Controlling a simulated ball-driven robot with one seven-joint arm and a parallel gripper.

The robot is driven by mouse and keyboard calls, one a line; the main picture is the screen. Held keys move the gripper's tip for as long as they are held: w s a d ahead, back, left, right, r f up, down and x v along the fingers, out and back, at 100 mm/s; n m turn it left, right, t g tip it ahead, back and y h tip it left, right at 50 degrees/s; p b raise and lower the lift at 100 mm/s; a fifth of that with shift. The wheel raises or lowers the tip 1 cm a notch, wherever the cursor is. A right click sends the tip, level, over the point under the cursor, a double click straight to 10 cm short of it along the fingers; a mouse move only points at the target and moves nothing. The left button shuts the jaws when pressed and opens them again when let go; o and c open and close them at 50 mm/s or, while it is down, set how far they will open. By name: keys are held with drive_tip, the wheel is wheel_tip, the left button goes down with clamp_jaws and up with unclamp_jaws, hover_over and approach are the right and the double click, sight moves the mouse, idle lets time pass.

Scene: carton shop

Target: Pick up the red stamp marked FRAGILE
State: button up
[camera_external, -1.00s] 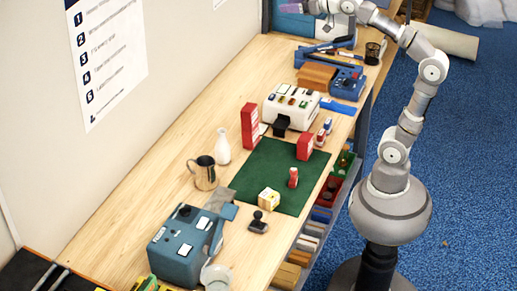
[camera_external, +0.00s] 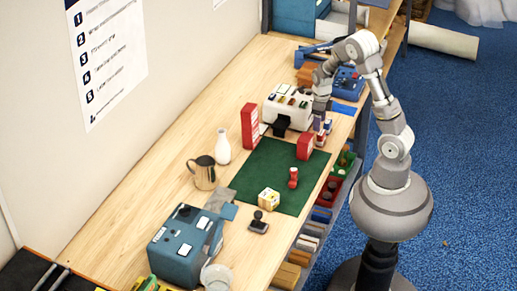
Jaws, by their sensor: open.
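A small red upright piece (camera_external: 293,178), shaped like a stamp, stands on the green mat (camera_external: 262,160). Small red, white and blue pieces (camera_external: 321,138) stand just beyond the mat's far right corner. No FRAGILE marking is readable on any of them, so I cannot tell which is the named stamp. My gripper (camera_external: 319,118) points down close above the small red, white and blue pieces and partly hides them. Its fingers are tiny in this view; it is open, and I see nothing held in it.
A white machine (camera_external: 290,107) stands left of my gripper. Red boxes (camera_external: 249,126) (camera_external: 305,147) stand near the mat. A yellow-white cube (camera_external: 268,199), a dark-handled stamp (camera_external: 259,223), a metal jug (camera_external: 202,173) and a white bottle (camera_external: 223,146) stand nearer. The mat's middle is clear.

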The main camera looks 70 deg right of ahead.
sight(320, 133)
drive_tip(key=f, duration=0.1)
drive_tip(key=f+b, duration=0.1)
drive_tip(key=f, duration=0.1)
drive_tip(key=shift+s+f+m+b, duration=0.25)
drive_tip(key=shift+s+m+b, duration=0.05)
drive_tip(key=shift+s, duration=0.05)
drive_tip(key=f+b, duration=0.2)
drive_tip(key=f, duration=0.1)
drive_tip(key=f+b, duration=0.1)
drive_tip(key=f, duration=0.1)
drive_tip(key=shift+s, duration=0.3)
drive_tip(key=shift+a+r, duration=0.1)
drive_tip(key=shift+r, duration=0.05)
drive_tip(key=c, duration=0.8)
